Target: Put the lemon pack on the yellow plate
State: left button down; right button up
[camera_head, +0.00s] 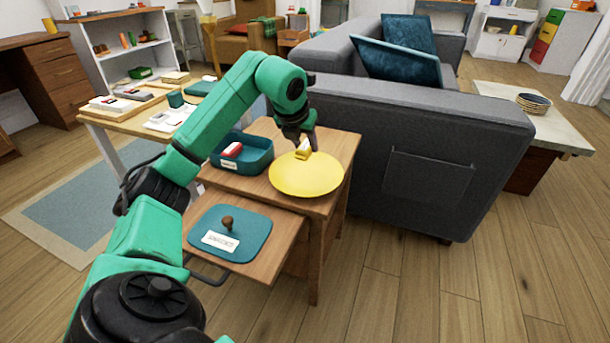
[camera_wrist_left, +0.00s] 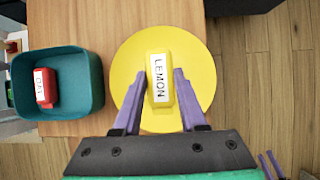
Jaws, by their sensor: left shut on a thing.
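The yellow lemon pack (camera_wrist_left: 160,80) has a white label reading LEMON in the left wrist view. My left gripper (camera_wrist_left: 158,82) is shut on it, one finger on each side. In the head view the lemon pack (camera_head: 303,148) is at the fingertips of my left gripper (camera_head: 302,145), over the far part of the round yellow plate (camera_head: 306,180). The plate lies on the wooden side cabinet (camera_head: 345,150). I cannot tell whether the pack touches the plate.
A teal bin (camera_head: 262,157) holding a red labelled pack (camera_head: 232,149) stands left of the plate. Below, a teal lid (camera_head: 229,233) with a brown knob lies on the pulled-out shelf (camera_head: 275,262). A grey sofa (camera_head: 420,130) stands close on the right.

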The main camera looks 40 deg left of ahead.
aim_at(300, 154)
pick_arm(q)
notch_tip(300, 154, down, 7)
jog(key=shift+f+b, duration=0.15)
jog(key=shift+b, duration=1.05)
pick_arm(e)
notch_tip(300, 154, down, 4)
jog(key=shift+w+r+t, duration=0.1)
jog(key=shift+r+t, duration=0.1)
jog(key=shift+t, duration=0.1)
pick_arm(q)
jog(key=shift+c, duration=2.3)
grip_release()
jog(key=p+v, duration=0.3)
jog(key=v, duration=0.8)
jog(key=shift+s+r, duration=0.1)
jog(key=shift+r, duration=0.25)
jog(key=shift+s+d+r, duration=0.1)
jog(key=shift+s+r, duration=0.1)
pick_arm(e)
notch_tip(300, 154, up, 4)
jog(key=shift+d+f, duration=0.1)
jog(key=shift+f, duration=0.05)
